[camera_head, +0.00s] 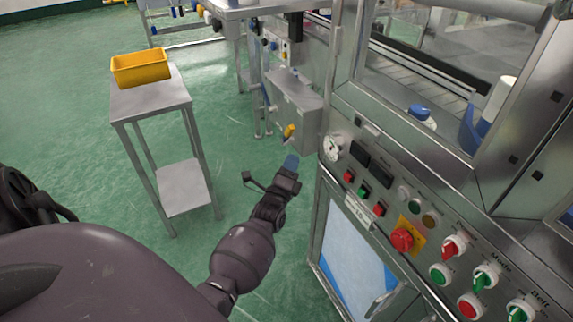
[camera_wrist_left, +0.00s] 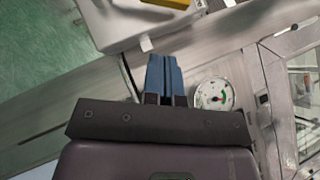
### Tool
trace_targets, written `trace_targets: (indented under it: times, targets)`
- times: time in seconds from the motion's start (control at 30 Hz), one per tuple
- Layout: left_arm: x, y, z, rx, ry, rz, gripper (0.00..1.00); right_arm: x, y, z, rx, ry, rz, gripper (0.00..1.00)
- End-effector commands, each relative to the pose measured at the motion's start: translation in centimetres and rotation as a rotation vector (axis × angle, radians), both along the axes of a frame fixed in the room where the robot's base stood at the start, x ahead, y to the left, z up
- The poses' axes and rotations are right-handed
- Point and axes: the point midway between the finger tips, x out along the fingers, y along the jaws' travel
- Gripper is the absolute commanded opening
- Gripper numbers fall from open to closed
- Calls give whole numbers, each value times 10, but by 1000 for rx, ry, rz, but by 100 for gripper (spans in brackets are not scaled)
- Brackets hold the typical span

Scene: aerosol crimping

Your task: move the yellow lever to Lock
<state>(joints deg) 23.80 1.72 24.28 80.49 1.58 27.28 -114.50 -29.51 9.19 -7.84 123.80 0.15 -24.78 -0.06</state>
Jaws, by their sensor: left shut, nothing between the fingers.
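The yellow lever (camera_head: 289,131) is on the side of a grey metal box (camera_head: 296,100) at the centre of the head view. In the left wrist view the yellow lever (camera_wrist_left: 168,3) shows only partly, at the top edge. My left gripper (camera_head: 291,161) is just below and in front of the lever in the head view, apart from it. Its blue fingers (camera_wrist_left: 165,75) are together and empty in the wrist view. A Lock marking cannot be read. My right gripper is not in view.
A round gauge (camera_head: 333,148) is on the machine right of the gripper. The control panel (camera_head: 400,205) with buttons and switches fills the lower right. A side table (camera_head: 130,103) with a yellow bin (camera_head: 140,68) stands left. Green floor is open between.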

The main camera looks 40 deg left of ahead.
Motion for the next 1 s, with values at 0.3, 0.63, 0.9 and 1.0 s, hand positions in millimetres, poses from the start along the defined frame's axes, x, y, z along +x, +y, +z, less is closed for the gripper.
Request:
trace_targets:
  times: [0.3,0.63,0.9,1.0]
  targets:
    - [31,27,21,3,1,0,0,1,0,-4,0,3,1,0]
    - [36,40,29,0,1,-1,0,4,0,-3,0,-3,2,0]
    - [36,40,29,0,1,0,0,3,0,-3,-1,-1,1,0]
    - [36,40,31,-6,2,0,0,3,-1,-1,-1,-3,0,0]
